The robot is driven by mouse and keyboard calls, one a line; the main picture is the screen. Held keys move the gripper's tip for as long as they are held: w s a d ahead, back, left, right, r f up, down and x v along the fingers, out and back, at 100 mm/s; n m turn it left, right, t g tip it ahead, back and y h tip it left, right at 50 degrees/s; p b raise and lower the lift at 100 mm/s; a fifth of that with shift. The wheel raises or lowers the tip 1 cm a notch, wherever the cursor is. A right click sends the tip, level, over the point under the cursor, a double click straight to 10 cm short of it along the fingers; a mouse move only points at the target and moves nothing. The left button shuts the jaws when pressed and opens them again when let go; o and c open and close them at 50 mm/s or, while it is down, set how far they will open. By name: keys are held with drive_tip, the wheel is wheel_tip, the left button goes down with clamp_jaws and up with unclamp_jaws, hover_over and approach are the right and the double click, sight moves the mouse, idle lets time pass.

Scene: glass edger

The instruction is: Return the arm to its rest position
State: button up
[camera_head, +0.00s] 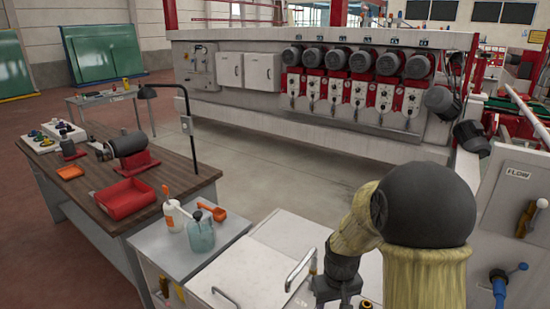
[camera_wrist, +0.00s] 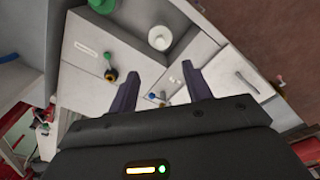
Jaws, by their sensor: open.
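My arm shows at the lower right of the head view, with a dark round joint and yellowish covers bent over the light cabinet tops. My gripper (camera_wrist: 160,92) shows in the wrist view with its two dark fingers spread apart and nothing between them. Beyond the fingers are pale cabinet faces and tops. The fingertips are not clear in the head view; the wrist part is low, near the cabinet with the bar handles (camera_head: 301,268).
A wooden workbench (camera_head: 95,178) with a red tray (camera_head: 127,198) stands at the left. The large grinding machine (camera_head: 330,90) spans the back. A grey panel with valves (camera_head: 520,200) is close at right.

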drive_tip(key=s+r+m+t, duration=0.2)
drive_tip(key=s+r, duration=0.3)
drive_tip(key=s, duration=0.6)
drive_tip(key=shift+s+r, duration=0.15)
drive_tip(key=shift+r, duration=0.1)
